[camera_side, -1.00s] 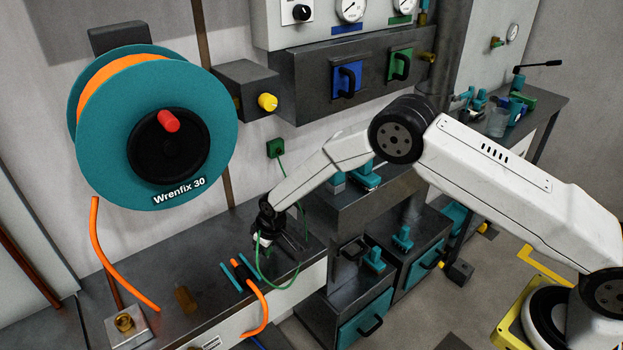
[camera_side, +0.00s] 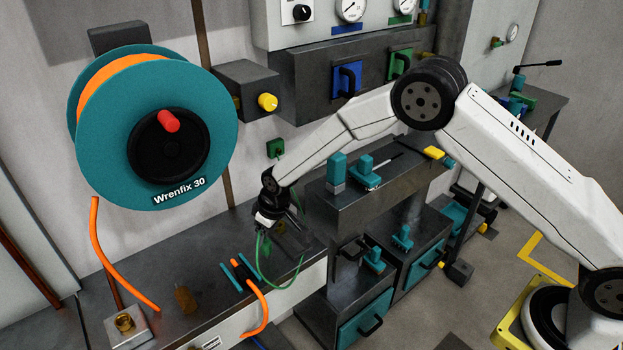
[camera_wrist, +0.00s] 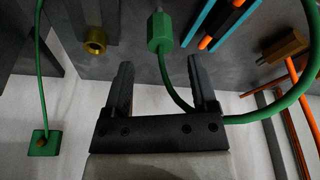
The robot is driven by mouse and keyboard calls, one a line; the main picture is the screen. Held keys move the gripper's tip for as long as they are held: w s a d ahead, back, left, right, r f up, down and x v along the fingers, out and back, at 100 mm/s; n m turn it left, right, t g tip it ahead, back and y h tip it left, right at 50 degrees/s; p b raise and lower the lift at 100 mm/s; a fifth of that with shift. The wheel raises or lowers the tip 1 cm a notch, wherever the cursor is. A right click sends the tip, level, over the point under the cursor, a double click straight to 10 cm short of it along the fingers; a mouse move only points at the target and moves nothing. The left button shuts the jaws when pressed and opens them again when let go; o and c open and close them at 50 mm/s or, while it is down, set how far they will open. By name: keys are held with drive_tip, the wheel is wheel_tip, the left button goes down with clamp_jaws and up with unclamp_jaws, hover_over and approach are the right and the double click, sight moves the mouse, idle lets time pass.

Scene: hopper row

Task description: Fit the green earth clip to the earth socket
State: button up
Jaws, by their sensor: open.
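The green earth clip (camera_wrist: 159,32) is a six-sided green piece with a green cable. In the wrist view it lies just beyond my fingertips, lined up with the gap. My gripper (camera_wrist: 158,68) is open with nothing between its fingers. The cable curves past the right finger. In the side view my gripper (camera_side: 272,222) is over the bench, and the green cable (camera_side: 282,288) loops below it. A green plate with a brass centre (camera_wrist: 44,144) is at lower left of the wrist view; a green wall box (camera_side: 275,148) shows in the side view. I cannot tell which fitting is the earth socket.
A large teal reel (camera_side: 90,150) with orange cable hangs at left. A brass fitting on a block (camera_side: 125,322) and a brass piece (camera_side: 185,299) are on the bench (camera_side: 180,255). Teal and black strips with orange cable (camera_side: 243,275) lie near the gripper.

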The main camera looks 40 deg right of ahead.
drive_tip(key=shift+s+r, duration=0.1)
drive_tip(key=shift+r, duration=0.35)
drive_tip(key=shift+d+r, duration=0.1)
drive_tip(key=shift+s+d+r, duration=0.15)
drive_tip(key=shift+s+d, duration=0.05)
drive_tip(key=s+d+r+m, duration=0.2)
drive_tip(key=s+d+r, duration=0.6)
drive_tip(key=s+d, duration=0.1)
drive_tip(key=s+d+r+m, duration=0.1)
drive_tip(key=s+d+r, duration=0.1)
drive_tip(key=s, duration=0.6)
drive_tip(key=s+d+r+m+h, duration=0.1)
drive_tip(key=s+d, duration=0.4)
drive_tip(key=s, duration=0.4)
drive_tip(key=shift+s+r, duration=0.3)
drive_tip(key=shift+r, duration=0.05)
drive_tip(key=shift+o, duration=0.5)
